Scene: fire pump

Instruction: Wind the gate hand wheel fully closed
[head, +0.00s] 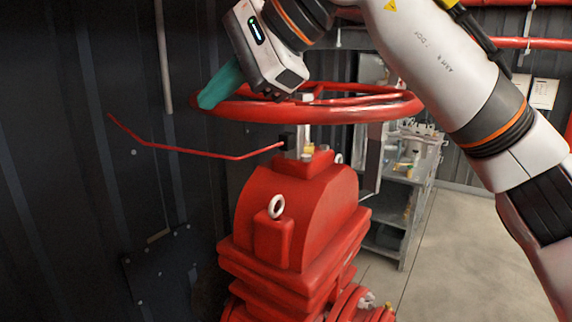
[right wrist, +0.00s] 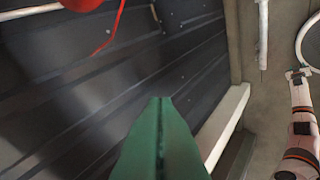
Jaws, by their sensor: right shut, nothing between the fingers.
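The red hand wheel (head: 355,109) lies level on top of the red gate valve body (head: 298,215), on a pale stem (head: 306,115). My right gripper (head: 207,100) comes in over the wheel from above. Its green fingers are shut and empty, and overlap the left end of the rim in the head view. Whether they touch the rim cannot be told. In the right wrist view the shut fingers (right wrist: 161,100) point at the dark wall, with a red part (right wrist: 85,4) at the top edge.
A dark ribbed wall (head: 80,150) stands close on the left. A thin red rod (head: 195,153) sticks out left from a black block under the wheel. A grey shelf unit (head: 405,185) stands behind on the right. Open floor (head: 460,250) lies to the right.

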